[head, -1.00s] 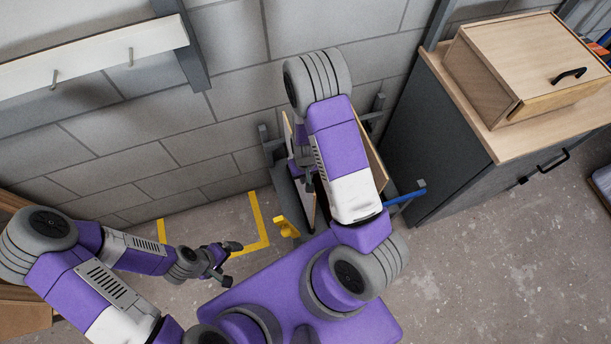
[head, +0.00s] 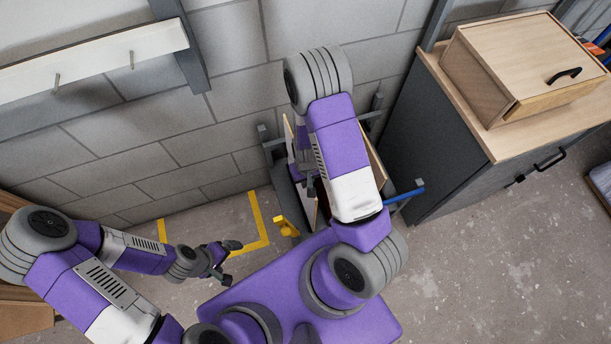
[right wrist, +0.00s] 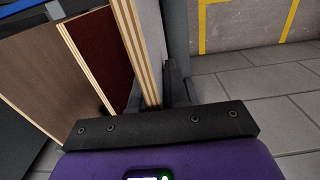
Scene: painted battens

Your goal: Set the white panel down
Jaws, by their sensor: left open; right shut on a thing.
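The white panel (right wrist: 150,38) stands on edge in the right wrist view, its layered plywood edge towards the camera and its pale face to the right. My right gripper (right wrist: 155,98) is shut on it; its dark fingers lie on either side of the panel. In the head view my right arm hides most of the panel and the right gripper (head: 309,183). Whether the panel's lower edge touches the rack cannot be seen. My left gripper (head: 226,262) is open and empty, above the floor near the yellow corner marking.
A dark rack (head: 283,186) by the wall holds other panels, including a dark red one (right wrist: 97,50) and a brown one (right wrist: 50,75). A blue-tipped bar (head: 405,195) sticks out at its right. A grey cabinet (head: 450,150) bearing a wooden box (head: 520,60) stands farther right.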

